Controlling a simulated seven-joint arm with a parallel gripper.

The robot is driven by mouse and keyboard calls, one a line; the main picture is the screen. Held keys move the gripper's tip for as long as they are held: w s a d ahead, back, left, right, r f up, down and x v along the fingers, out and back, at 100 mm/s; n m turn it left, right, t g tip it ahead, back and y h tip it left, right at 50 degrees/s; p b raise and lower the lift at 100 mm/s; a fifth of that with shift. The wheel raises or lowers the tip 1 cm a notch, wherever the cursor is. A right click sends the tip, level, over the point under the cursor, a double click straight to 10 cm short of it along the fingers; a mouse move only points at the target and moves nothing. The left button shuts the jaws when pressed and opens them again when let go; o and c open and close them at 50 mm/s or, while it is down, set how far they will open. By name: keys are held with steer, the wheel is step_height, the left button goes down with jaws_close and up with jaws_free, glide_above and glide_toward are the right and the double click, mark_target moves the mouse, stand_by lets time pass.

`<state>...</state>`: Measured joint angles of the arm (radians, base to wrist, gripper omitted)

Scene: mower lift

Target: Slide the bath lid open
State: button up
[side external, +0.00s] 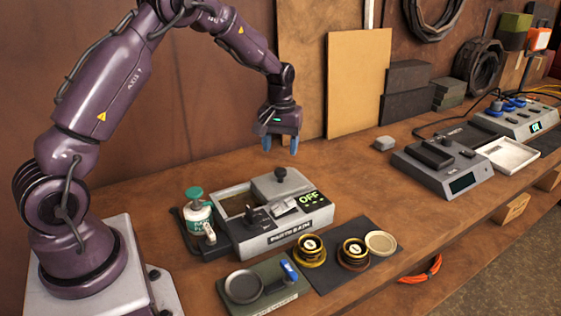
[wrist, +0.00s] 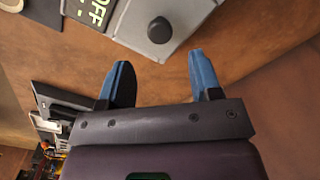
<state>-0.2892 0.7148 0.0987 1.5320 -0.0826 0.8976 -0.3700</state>
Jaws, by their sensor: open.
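The bath (side external: 268,236) is a grey box with an "OFF" display (side external: 309,198) on the bench, below my gripper. Its grey lid (side external: 293,187) with a round dark knob (side external: 280,173) covers the right part of the top. The left part of the top is uncovered and shows a brown interior (side external: 236,204). In the wrist view the lid (wrist: 178,17) and knob (wrist: 160,30) lie at the top, beyond the fingertips. My gripper (side external: 280,146) has blue fingers spread apart and hangs above the lid, empty and apart from the knob. It also shows in the wrist view (wrist: 161,68).
A green-capped bottle (side external: 199,216) stands left of the bath. A dish on a green base (side external: 246,287), brass-coloured tins (side external: 310,250) and a dark mat (side external: 375,267) are in front. A grey scale (side external: 440,165) stands to the right. Boards (side external: 357,85) lean on the wall behind.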

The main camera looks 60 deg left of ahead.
mark_target(281, 170)
step_height(281, 170, up, 6)
steer(key=shift+r, duration=0.2)
stand_by(0.4)
steer(key=s+d+r+m+t, duration=0.2)
steer(key=s+d+r+m, duration=0.1)
steer(key=s, duration=0.5)
steer(key=s+d+r+m+t, duration=0.1)
steer(key=s+d+r+m, duration=0.2)
steer(key=s+d+r, duration=0.2)
steer(key=s+d+r+m+t, duration=0.2)
steer(key=s+d+r+m, duration=0.1)
steer(key=s+d, duration=0.5)
steer(key=s+r, duration=0.1)
steer(key=s, duration=0.2)
steer(key=shift+s+d+r+t, duration=0.15)
steer(key=shift+d+r+t, duration=0.05)
steer(key=shift+r+t, duration=0.1)
stand_by(1.4)
